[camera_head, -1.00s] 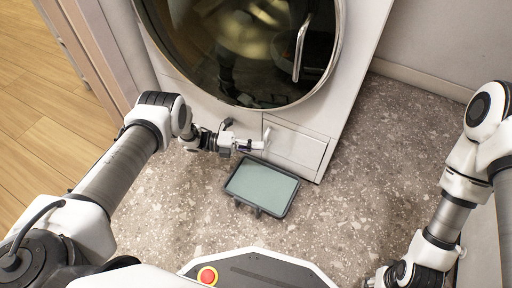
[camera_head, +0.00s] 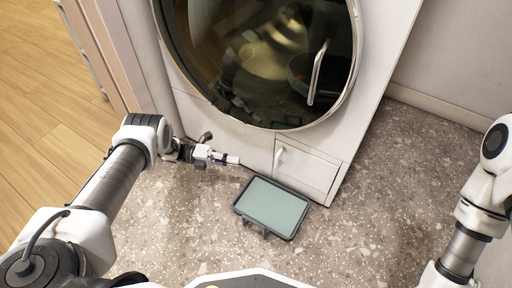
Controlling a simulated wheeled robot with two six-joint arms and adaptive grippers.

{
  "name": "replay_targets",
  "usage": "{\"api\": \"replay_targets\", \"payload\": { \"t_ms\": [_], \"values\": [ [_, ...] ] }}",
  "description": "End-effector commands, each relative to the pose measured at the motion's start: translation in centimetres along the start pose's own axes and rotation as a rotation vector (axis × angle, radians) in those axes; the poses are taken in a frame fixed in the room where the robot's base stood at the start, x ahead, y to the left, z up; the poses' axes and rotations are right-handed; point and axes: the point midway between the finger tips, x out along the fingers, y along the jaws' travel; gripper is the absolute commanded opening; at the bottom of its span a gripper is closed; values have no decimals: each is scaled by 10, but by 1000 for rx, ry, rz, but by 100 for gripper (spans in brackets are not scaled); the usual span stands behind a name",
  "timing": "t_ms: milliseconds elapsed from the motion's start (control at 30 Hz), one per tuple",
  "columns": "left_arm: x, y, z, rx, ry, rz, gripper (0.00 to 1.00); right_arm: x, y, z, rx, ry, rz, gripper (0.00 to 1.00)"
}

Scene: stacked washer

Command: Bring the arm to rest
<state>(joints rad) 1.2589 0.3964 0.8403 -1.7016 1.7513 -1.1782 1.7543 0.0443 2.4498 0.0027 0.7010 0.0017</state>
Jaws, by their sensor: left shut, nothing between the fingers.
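My left arm (camera_head: 112,185) reaches in from the left, bent at its elbow. My left gripper (camera_head: 235,160) is shut and empty. It points right, low in front of the washer, a little left of the small drawer's handle and apart from it. My right arm (camera_head: 478,215) shows at the right edge. Its gripper is out of the frame.
The washer (camera_head: 228,132) has a round, shut glass door (camera_head: 262,60) with a handle (camera_head: 317,72). A small drawer (camera_head: 305,170) is below. A dark-rimmed tray-like panel (camera_head: 272,207) is in front of it. Speckled floor (camera_head: 385,220) is clear to the right.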

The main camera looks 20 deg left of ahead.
Motion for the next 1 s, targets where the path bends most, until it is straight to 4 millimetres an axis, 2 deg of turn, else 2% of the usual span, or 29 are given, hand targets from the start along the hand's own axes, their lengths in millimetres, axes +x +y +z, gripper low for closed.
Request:
{"api": "replay_targets", "payload": {
  "t_ms": [233, 333, 467, 567, 667, 700, 800, 867, 900, 1000],
  "values": [
    [0, -1, 0, -8, -6, -1, 0, -1, 0, 0, 0, 0, 0, 40],
    [14, -8, 8, -99, -84, -11, 0, -8, 0, 0, 0, 0, 0, 40],
    [50, -18, 23, -462, -353, -26, 0, -27, 0, 0, -2, -1, 0, 40],
    [68, -13, 14, -895, -643, -13, 0, -44, -1, 0, -3, -2, 0, 40],
    [65, -4, -32, -1343, -960, 29, 0, -59, -1, 1, -5, -3, -1, 40],
    [58, -3, -61, -1509, -1097, 54, 0, -65, -1, 1, -5, -3, -1, 40],
    [33, -10, -138, -1832, -1427, 112, 0, -75, -1, 1, -6, -4, -1, 40],
    [18, -19, -177, -1951, -1593, 136, 0, -79, -1, 1, -7, -5, -1, 40],
    [9, -28, -201, -2013, -1696, 149, 0, -81, -1, 2, -7, -5, -1, 40],
    [-12, -53, -256, -2123, -1939, 177, 0, -87, -1, 2, -8, -5, -1, 40]
  ]
}}
